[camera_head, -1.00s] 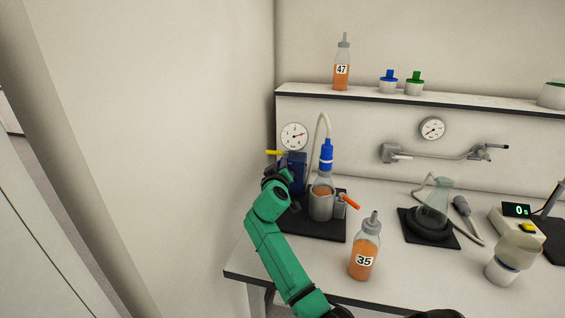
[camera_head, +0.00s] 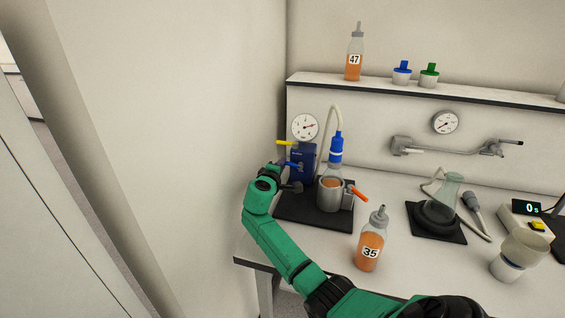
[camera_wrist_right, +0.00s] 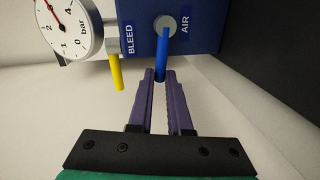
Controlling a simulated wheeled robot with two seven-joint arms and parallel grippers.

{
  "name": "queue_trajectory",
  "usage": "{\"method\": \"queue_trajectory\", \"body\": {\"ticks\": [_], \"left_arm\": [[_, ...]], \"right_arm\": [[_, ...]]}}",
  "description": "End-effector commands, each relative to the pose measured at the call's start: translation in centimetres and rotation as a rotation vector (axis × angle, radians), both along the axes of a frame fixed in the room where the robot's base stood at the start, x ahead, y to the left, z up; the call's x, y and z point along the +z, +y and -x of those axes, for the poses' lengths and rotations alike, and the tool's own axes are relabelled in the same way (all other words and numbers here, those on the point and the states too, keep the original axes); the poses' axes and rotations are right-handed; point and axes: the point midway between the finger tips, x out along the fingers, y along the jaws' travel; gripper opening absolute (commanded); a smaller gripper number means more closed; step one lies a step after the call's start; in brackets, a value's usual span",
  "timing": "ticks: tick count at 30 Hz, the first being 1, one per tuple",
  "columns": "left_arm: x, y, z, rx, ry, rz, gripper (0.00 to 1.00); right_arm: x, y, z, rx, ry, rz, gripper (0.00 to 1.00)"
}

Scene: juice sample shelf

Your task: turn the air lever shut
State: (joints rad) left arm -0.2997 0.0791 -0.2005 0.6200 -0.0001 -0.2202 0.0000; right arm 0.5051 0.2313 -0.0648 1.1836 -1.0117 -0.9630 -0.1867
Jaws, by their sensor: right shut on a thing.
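The blue air lever (camera_wrist_right: 160,58) hangs from a round grey pivot beside the word AIR on a dark blue box (camera_wrist_right: 190,35) in the right wrist view. My right gripper (camera_wrist_right: 160,76) has its purple fingers closed on the lever's free end. In the head view the lever (camera_head: 289,163) shows as a short blue bar at the left of the blue box (camera_head: 303,160). My green right arm reaches it from below, and the right gripper (camera_head: 279,171) is partly hidden by the wrist. My left gripper is not in view.
A yellow lever (camera_wrist_right: 116,72) marked BLEED sits close to the right gripper, below a pressure gauge (camera_wrist_right: 70,27). A metal cup with a blue-capped bottle (camera_head: 336,150) and an orange handle (camera_head: 360,194) stand right of the box. Bottle 35 (camera_head: 369,245) stands near the bench front.

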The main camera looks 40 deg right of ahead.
Motion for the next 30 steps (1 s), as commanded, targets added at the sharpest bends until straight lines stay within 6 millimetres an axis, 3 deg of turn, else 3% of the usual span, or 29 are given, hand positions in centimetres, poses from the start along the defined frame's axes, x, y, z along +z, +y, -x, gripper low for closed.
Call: {"method": "queue_trajectory", "body": {"ticks": [23, 24, 25, 30], "left_arm": [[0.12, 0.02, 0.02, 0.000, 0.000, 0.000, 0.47], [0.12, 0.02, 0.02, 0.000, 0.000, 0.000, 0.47], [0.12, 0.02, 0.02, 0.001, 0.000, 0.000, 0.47], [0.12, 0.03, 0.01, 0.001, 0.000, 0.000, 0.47]], "right_arm": [[-0.55, -0.13, 0.02, -0.004, 0.091, 0.065, 0.00], [-0.56, -0.13, 0.02, -0.003, 0.091, 0.065, 0.32], [-0.56, -0.12, 0.01, -0.003, 0.091, 0.065, 0.44], [-0.58, -0.06, -0.01, -0.003, 0.090, 0.064, 0.47]]}}
